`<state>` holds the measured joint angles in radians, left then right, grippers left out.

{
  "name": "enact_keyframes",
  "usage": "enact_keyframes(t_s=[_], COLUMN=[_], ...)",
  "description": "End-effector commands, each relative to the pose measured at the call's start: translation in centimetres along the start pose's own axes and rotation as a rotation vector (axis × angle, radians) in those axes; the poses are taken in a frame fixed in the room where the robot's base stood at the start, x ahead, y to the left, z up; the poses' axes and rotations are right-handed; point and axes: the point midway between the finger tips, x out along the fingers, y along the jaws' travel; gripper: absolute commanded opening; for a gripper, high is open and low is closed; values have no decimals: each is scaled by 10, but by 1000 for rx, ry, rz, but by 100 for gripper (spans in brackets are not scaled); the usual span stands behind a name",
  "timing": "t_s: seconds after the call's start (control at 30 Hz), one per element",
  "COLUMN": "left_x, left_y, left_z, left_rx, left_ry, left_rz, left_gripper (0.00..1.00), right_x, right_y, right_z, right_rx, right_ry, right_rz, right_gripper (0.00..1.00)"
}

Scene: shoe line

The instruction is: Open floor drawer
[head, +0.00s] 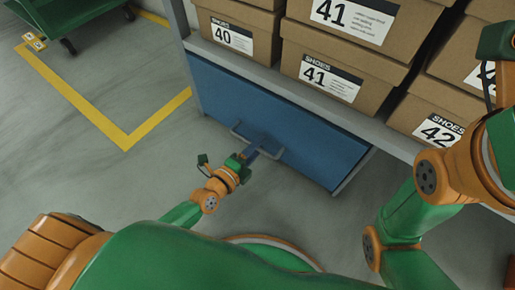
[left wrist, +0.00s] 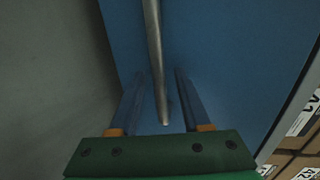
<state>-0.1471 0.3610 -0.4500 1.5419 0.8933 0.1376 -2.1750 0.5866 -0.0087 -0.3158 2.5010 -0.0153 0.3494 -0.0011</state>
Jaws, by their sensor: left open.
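The floor drawer (head: 225,95) is a blue panel low under the shelf, and its blue front also fills much of the left wrist view (left wrist: 225,60). Its grey bar handle (head: 238,131) sticks out from the front. My left gripper (head: 262,147) is at the handle, its fingers partly covering the bar's middle in the head view. In the left wrist view the left gripper (left wrist: 160,100) is open, and the handle bar (left wrist: 153,45) runs between its two fingers, with gaps on both sides. My right arm shows at the right, but its gripper is out of view.
Shoe boxes (head: 325,75) stand on the grey shelf (head: 330,115) above the drawer. A green cart (head: 75,20) stands at the upper left. Yellow tape (head: 75,95) marks the floor. The floor in front and left of the drawer is clear.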

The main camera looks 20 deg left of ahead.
Motion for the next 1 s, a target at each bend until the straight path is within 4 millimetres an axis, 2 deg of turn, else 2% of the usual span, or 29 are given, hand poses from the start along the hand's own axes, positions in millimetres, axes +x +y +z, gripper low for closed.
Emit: enact_keyframes(t_s=[0.1,0.27,0.3,1.0], left_x=[0,-1,-1,-1], left_y=[0,0,0,0], left_z=[0,0,0,0], left_rx=[0,0,0,0], left_ry=[0,0,0,0], left_rz=[1,1,1,1], left_gripper=[47,4,0,0], right_x=[1,1,0,0], right_y=[0,0,0,0], right_z=[0,0,0,1], right_rx=[0,0,0,0], right_ry=[0,0,0,-3], right_rz=[0,0,0,0], right_gripper=[50,50,50,50])
